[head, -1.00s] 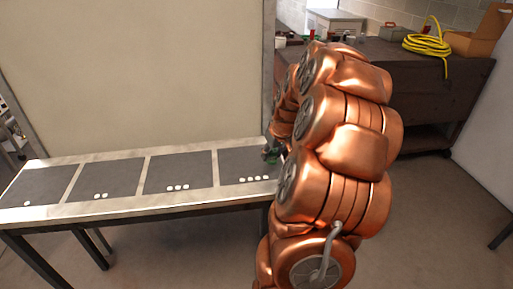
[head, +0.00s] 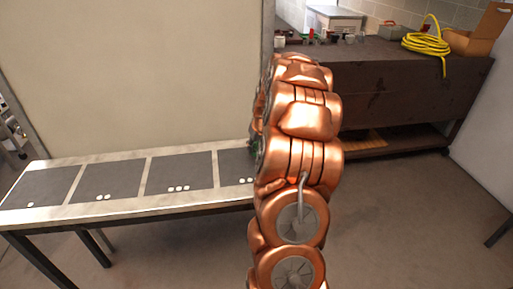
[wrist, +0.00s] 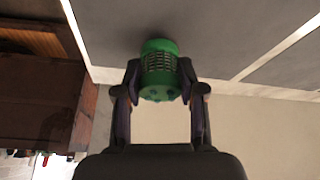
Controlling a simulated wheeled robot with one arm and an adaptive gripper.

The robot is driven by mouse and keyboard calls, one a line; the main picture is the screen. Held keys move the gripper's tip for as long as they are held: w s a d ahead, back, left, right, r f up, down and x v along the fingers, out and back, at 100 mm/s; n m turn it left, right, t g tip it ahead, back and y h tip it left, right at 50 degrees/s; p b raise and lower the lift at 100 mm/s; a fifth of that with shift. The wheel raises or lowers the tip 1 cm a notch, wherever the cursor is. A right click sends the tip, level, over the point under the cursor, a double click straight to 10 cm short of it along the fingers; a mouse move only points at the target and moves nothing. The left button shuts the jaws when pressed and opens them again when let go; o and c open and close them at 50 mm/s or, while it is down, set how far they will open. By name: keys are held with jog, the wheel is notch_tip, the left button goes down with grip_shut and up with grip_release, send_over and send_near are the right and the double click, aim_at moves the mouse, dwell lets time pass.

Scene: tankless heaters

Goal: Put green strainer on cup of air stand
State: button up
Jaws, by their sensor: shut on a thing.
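The green strainer (wrist: 159,49) is a short green cylinder with a dark ribbed middle band. In the wrist view my gripper (wrist: 160,78) is shut on it, one finger on each side. The strainer is over a dark panel of the table, with a shadow beside it; I cannot tell whether it touches. In the head view my copper-coloured arm hides most of the gripper and the strainer. I cannot make out the air stand or its cup for sure; small items (head: 311,36) on the back workbench are too small to tell.
A long metal table (head: 130,213) has several dark panels marked with white dots; the visible panels are bare. A brown workbench (head: 400,84) at the back right carries a yellow hose coil (head: 426,44), an open cardboard box (head: 482,32) and a pale box (head: 335,20). The floor at right is clear.

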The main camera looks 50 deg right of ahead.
jog(key=shift+f, duration=0.7)
jog(key=shift+f, duration=0.2)
jog(key=o, duration=1.2)
jog(key=shift+c, duration=0.2)
jog(key=shift+r, duration=0.15)
jog(key=b+v, duration=0.2)
jog(key=v, duration=1)
